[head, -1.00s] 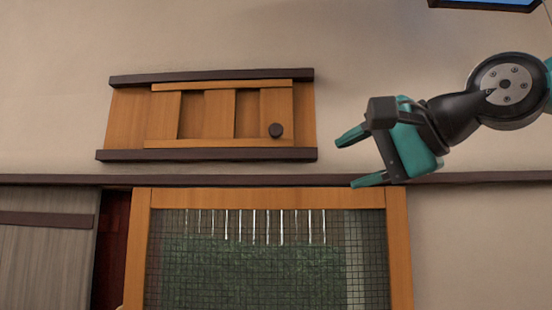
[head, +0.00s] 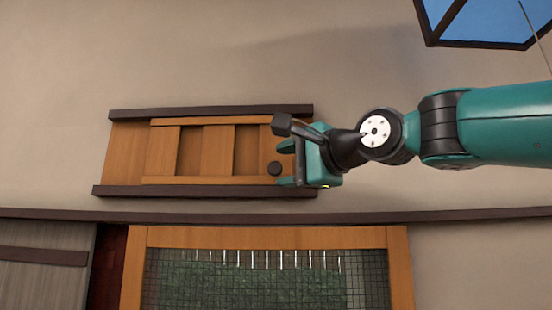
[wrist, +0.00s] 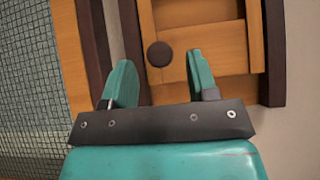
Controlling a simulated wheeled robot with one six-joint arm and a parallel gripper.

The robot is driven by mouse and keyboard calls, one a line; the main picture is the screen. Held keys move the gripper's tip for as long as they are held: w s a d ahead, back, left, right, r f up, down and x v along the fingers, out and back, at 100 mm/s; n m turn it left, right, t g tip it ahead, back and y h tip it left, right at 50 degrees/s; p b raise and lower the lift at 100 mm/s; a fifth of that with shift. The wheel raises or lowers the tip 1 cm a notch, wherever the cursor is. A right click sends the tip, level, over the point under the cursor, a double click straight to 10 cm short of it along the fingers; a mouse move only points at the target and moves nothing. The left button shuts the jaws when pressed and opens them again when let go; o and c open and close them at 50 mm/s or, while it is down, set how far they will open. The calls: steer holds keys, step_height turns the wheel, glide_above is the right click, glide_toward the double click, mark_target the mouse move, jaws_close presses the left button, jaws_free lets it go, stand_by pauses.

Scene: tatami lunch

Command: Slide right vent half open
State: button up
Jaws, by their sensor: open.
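The vent (head: 218,155) is a wooden sliding panel with slots, set between two dark rails high on the wall in the head view. Its round dark knob (head: 274,168) sits near the panel's right end. My gripper (head: 284,164) is open and empty, just right of the knob in the head view. I cannot tell whether a finger touches the panel. My gripper hides part of the panel's right end.
The lower dark rail (head: 160,190) runs below the panel. Below it are a long dark wall beam (head: 440,215) and a wood-framed mesh window (head: 265,237). A dark-framed blue pane (head: 480,18) is at upper right. Plain wall lies above the vent.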

mark_target(278, 168)
steer(key=shift+p+x, duration=0.5)
steer(key=shift+x, duration=1.35)
jaws_close()
